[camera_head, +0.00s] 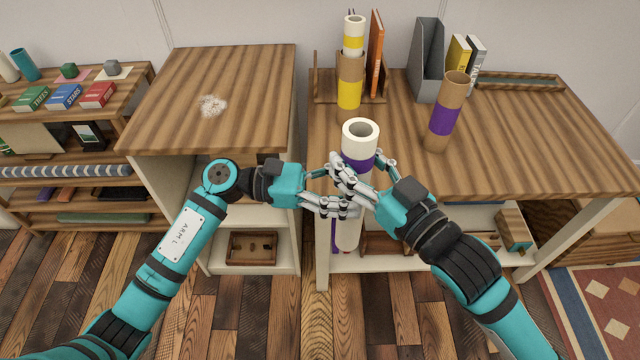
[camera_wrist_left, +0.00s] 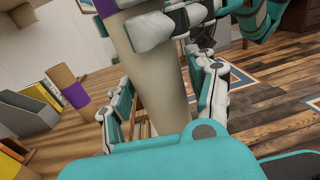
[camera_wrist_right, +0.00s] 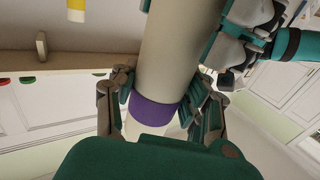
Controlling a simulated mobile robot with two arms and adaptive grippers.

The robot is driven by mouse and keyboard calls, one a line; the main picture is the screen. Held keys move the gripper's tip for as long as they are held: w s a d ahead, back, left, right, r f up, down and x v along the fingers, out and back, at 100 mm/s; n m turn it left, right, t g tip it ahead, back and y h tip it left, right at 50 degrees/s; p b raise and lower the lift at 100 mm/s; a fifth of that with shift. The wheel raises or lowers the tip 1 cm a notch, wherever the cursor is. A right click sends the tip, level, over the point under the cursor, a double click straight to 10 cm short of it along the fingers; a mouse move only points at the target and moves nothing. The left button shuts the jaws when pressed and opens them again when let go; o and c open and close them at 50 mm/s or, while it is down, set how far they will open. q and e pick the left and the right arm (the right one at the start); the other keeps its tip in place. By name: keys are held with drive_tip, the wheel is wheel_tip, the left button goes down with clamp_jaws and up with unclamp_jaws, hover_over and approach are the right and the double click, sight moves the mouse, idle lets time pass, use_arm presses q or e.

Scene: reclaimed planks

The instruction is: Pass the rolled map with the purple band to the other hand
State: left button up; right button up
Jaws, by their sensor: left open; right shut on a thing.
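The rolled map (camera_head: 360,133), a whitish roll with a purple band (camera_head: 357,162), stands upright in the air in front of the wooden table. My right gripper (camera_head: 360,178) is shut on it near the purple band; the band also shows between its fingers in the right wrist view (camera_wrist_right: 155,112). My left gripper (camera_head: 342,207) is open, lower on the roll, with its fingers on either side of it. In the left wrist view the roll (camera_wrist_left: 160,85) lies between those open fingers. Finger contact there cannot be told.
A cardboard tube with a purple band (camera_head: 446,112) stands on the table (camera_head: 400,170). Behind are a yellow-banded cardboard tube (camera_head: 349,82) holding a yellow-banded white roll (camera_head: 354,38), an orange book (camera_head: 375,55) and a grey file holder (camera_head: 426,60). A wooden cabinet (camera_head: 210,70) stands left, mostly clear on top.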

use_arm(q)
drive_tip(key=shift+d, duration=2.7)
drive_tip(key=shift+c, duration=0.4)
clamp_jaws()
drive_tip(key=shift+a, duration=0.1)
use_arm(e)
drive_tip(key=o, duration=1.4)
drive_tip(key=shift+o, duration=0.2)
